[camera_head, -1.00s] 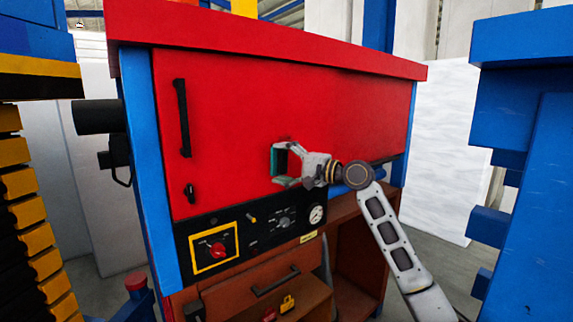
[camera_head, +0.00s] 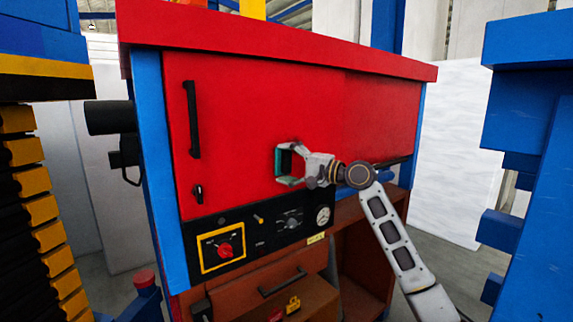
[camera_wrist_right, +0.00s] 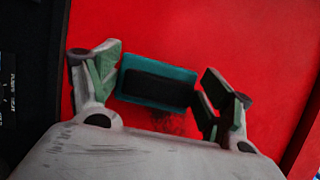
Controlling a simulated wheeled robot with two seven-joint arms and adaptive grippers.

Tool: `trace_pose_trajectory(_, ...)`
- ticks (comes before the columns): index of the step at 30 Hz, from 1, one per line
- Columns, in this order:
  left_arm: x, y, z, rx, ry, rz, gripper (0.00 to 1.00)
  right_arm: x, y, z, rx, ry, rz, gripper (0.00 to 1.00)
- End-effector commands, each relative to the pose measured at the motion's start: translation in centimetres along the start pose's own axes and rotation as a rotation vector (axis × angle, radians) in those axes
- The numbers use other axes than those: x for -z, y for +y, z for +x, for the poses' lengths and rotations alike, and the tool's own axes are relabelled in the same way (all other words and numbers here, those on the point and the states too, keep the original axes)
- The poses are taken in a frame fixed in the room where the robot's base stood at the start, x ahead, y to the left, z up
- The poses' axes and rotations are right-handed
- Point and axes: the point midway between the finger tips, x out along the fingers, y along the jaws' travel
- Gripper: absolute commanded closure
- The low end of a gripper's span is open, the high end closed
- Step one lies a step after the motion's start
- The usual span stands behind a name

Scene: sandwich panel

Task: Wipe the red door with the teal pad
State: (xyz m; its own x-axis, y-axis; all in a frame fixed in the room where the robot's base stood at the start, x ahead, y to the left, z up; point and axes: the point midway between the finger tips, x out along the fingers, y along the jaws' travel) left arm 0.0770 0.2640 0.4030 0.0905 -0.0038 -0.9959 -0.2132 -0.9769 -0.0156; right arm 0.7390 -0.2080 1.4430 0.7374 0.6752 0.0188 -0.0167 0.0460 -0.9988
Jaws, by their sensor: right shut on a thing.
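The red door (camera_head: 240,110) is the upright front of a large cabinet, with a black bar handle at its left. My right gripper (camera_head: 287,165) is at the lower middle of the door, its fingers toward the surface. In the right wrist view its fingers (camera_wrist_right: 153,85) are on both sides of the teal pad (camera_wrist_right: 127,95), which has a black block on its back. The gripper is shut on the pad. The pad lies close against the door (camera_wrist_right: 230,30); whether it touches cannot be told. A dark smudge (camera_wrist_right: 172,123) shows just below the pad. My left gripper is not in view.
Below the door is a black control panel (camera_head: 262,238) with a red knob and a gauge (camera_head: 323,215). The black door handle (camera_head: 192,118) sticks out at left. Blue structures stand at right (camera_head: 540,180), and a yellow-and-black stack (camera_head: 30,150) at left.

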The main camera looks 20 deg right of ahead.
Motion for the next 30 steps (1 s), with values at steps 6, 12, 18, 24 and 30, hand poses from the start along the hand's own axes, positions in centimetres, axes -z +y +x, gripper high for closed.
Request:
trace_pose_trajectory(6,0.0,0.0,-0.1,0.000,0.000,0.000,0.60,0.1,-0.1,0.1,0.000,0.000,0.000,0.39)
trace_pose_trajectory(12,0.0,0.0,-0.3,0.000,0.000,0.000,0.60,0.2,-0.1,0.4,0.000,0.000,0.001,0.39)
trace_pose_trajectory(18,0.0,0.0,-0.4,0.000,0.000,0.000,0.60,0.3,-0.1,0.6,0.001,0.000,0.000,0.39)
trace_pose_trajectory(24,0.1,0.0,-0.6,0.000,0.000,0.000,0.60,0.4,-0.1,0.8,0.001,0.000,-0.001,0.39)
trace_pose_trajectory(30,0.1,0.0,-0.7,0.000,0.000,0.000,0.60,0.5,-0.1,1.0,0.001,0.000,0.000,0.39)
